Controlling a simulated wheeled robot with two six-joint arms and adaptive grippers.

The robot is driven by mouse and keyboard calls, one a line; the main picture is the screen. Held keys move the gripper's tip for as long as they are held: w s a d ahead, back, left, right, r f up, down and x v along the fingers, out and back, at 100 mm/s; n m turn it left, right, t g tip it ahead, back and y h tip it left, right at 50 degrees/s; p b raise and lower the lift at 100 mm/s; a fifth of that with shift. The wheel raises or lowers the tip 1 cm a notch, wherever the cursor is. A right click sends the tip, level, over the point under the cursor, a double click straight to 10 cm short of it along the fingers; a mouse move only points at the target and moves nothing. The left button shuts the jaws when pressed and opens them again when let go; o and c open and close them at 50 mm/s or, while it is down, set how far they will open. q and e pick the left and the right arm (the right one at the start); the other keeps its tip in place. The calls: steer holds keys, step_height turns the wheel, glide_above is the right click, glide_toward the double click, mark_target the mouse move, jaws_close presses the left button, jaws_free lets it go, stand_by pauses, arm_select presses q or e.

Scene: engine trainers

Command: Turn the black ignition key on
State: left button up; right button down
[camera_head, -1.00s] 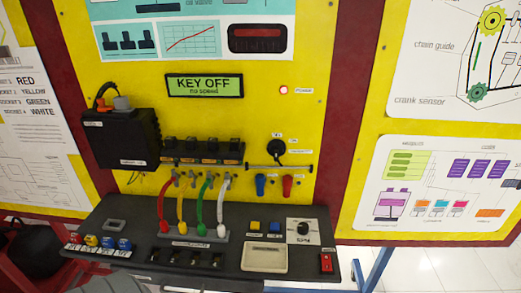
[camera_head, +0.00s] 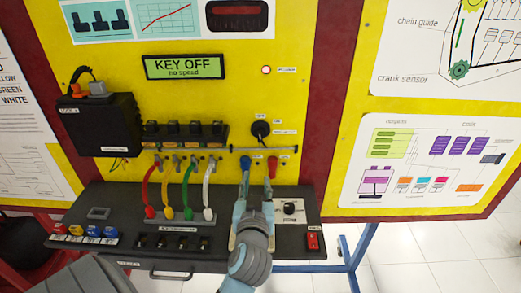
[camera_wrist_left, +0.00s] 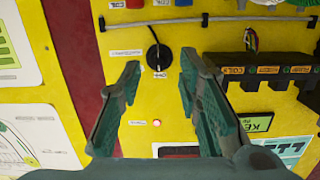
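The black ignition key (camera_head: 260,129) sits in its round switch on the yellow panel, above the blue and red plugs. In the wrist view, which looks upside down, the key (camera_wrist_left: 158,57) lies between and beyond my fingertips, with a thin pale upright part on it. My left gripper (camera_head: 257,180) is open and empty, in front of the panel and below the key in the head view. It also shows in the wrist view (camera_wrist_left: 160,68), fingers spread and apart from the key. The display (camera_head: 184,67) reads "KEY OFF". My right gripper is out of view.
Coloured hoses (camera_head: 187,190) arch to the left. The black console (camera_head: 300,236) juts out below. The panel right of the key is mostly clear.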

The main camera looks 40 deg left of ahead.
mark_target(260, 138)
arm_select(q)
steer(key=shift+n+t+y, duration=0.3)
steer(key=shift+t+y, duration=0.2)
steer(key=r+x, duration=0.1)
steer(key=x, duration=0.4)
steer(key=r+p+x, duration=0.1)
steer(key=x, duration=0.4)
steer(key=r+x, duration=0.1)
steer(key=x, duration=0.4)
steer(key=shift+w+d+r+p, duration=0.15)
steer(key=shift+w+r+p, duration=0.05)
steer(key=shift+w+p, duration=0.15)
steer(key=shift+s, duration=0.1)
steer(key=shift+c, duration=0.6)
jaws_close()
